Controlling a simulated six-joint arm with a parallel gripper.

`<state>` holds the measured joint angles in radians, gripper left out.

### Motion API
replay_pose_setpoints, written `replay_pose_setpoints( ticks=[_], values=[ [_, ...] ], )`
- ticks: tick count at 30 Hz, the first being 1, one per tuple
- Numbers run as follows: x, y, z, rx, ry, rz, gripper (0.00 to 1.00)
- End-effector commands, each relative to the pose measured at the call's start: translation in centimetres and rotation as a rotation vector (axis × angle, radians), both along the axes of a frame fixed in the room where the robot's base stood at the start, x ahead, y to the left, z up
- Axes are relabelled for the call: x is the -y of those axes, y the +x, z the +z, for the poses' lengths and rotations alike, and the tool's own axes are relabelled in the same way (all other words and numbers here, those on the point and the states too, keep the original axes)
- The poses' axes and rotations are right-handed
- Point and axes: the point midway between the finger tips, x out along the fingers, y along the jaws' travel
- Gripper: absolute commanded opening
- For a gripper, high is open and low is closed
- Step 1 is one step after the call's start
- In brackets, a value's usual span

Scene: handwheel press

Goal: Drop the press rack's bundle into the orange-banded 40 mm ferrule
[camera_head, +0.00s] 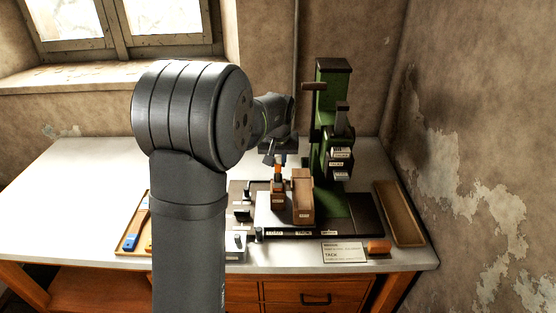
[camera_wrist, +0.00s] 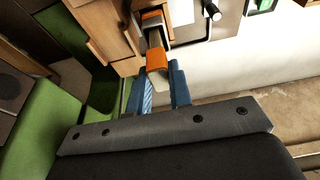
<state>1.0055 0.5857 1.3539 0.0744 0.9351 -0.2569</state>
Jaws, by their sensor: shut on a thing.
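My gripper (camera_head: 279,160) is shut on the bundle, above a small wooden block (camera_head: 278,201) on the press base. In the wrist view, blue fingers (camera_wrist: 160,88) flank the bundle (camera_wrist: 157,66), which has an orange wrap and a pale end. A narrow grey-brown length runs from it toward a second orange band (camera_wrist: 152,18) at the block, which looks like the ferrule's band. In the head view, this orange-banded ferrule (camera_head: 277,183) shows just under the bundle. They line up closely; I cannot tell whether the bundle's end is inside the ferrule.
A taller wooden block (camera_head: 302,198) is close on the right. An empty wooden tray (camera_head: 399,213) lies at the right. A label card (camera_head: 344,252) and orange block (camera_head: 378,246) sit in front.

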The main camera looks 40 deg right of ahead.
Motion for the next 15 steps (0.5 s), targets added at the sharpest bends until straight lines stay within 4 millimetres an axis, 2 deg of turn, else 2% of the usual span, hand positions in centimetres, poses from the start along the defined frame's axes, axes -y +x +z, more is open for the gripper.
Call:
replay_pose_setpoints(
  ticks=[15],
  values=[
    [0.0,0.0,-1.8,-0.001,0.001,0.0,0.0]
  ],
)
